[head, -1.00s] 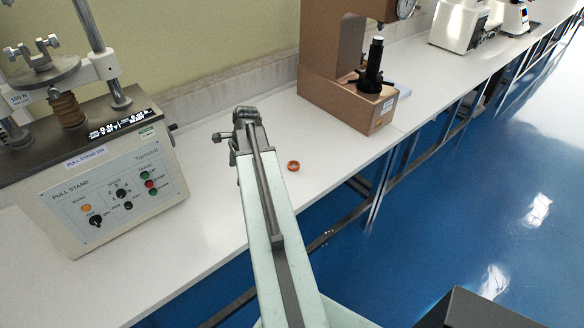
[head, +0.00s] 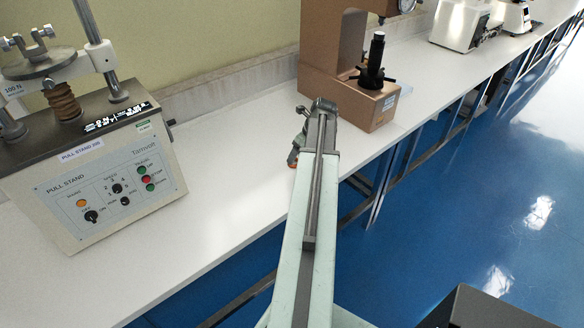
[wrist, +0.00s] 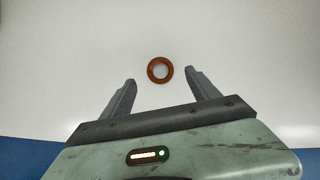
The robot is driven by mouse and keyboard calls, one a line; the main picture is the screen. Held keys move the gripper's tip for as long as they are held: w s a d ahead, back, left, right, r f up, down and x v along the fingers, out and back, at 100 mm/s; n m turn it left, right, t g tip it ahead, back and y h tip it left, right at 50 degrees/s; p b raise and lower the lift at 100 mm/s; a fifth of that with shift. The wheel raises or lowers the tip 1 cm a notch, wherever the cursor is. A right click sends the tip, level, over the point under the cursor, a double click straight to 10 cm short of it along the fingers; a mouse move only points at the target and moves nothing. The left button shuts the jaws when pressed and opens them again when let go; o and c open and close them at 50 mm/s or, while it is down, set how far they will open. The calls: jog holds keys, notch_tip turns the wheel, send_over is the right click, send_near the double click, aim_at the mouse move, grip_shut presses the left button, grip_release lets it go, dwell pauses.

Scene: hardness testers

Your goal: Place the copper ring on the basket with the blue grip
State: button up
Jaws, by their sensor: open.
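The copper ring (wrist: 150,71) lies flat on the white bench top in the wrist view. It is centred sideways between the fingertips and just beyond them, apart from both fingers. My gripper (wrist: 160,77) is open and empty, its two grey fingers spread over the bench. In the head view, a bit of orange-red (head: 292,157) shows at the bench's front part, beside my gripper (head: 298,148); most of the ring is hidden there by my arm. No basket with a blue grip is in view.
A pull stand tester (head: 95,175) stands on the bench at the left. A brown hardness tester (head: 335,95) stands just behind my gripper, with white machines (head: 460,25) farther along. The bench top (head: 225,150) between the testers is clear.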

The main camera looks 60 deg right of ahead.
aim_at(295, 162)
jog(key=b+x, duration=0.3)
jog(key=x, duration=0.2)
jog(key=shift+s+b, duration=0.2)
jog(key=shift+b, duration=0.15)
jog(key=shift+r, duration=0.2)
grip_shut()
jog(key=shift+r+p, duration=0.1)
jog(key=shift+p, duration=0.2)
